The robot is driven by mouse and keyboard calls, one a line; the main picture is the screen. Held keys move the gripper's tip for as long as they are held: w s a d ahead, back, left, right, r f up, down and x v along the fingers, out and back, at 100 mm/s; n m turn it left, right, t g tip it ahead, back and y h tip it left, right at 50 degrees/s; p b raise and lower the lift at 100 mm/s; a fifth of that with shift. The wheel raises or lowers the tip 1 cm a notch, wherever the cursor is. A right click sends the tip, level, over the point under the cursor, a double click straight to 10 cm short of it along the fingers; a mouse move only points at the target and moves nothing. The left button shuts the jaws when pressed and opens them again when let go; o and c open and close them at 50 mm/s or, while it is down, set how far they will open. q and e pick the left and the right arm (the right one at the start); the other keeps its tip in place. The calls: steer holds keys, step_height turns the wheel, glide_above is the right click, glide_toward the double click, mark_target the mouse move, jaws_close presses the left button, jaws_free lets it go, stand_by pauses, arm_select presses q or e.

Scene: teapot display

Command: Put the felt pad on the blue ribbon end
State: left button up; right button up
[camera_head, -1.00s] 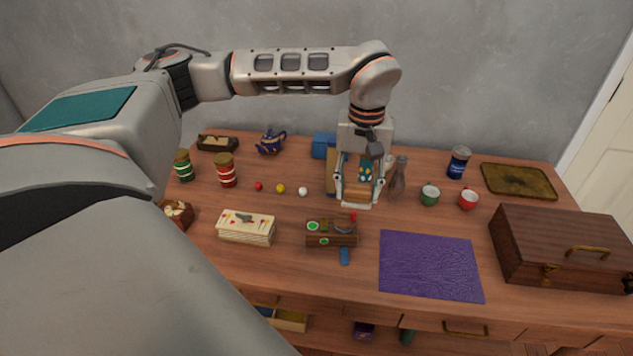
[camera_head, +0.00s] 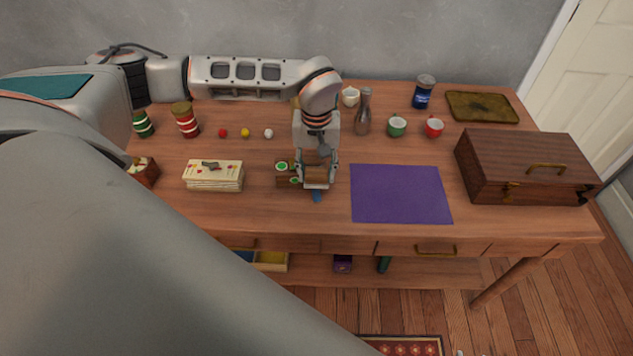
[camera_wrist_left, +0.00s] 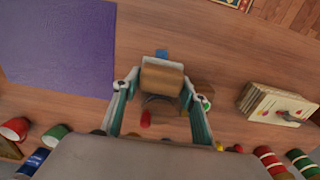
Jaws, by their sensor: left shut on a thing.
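The blue ribbon end (camera_head: 316,197) shows at the front of a brown wooden piece (camera_head: 283,182) with green discs. In the left wrist view the blue ribbon end (camera_wrist_left: 162,55) lies just beyond my fingertips. My left gripper (camera_head: 316,180) points down over the right part of the wooden piece. In the left wrist view, its fingers (camera_wrist_left: 163,84) are shut on a tan-brown piece (camera_wrist_left: 162,78), which looks like the felt pad. It appears close to the blue end but apart from it in the picture; contact below is hidden. My right gripper is not in view.
A purple mat (camera_head: 400,193) lies to the right, with a brown case (camera_head: 525,168) beyond it. A card stack (camera_head: 213,175) is at the left. A grey bottle (camera_head: 363,113) and green cup (camera_head: 396,126) stand behind. Open table surface lies left of the mat.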

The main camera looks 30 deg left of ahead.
mark_target(316, 191)
arm_select(q)
steer(key=shift+f, duration=2.15)
steer(key=shift+f, duration=0.15)
steer(key=o, duration=1.1)
step_height(316, 191, up, 12)
steer(key=shift+r, duration=0.2)
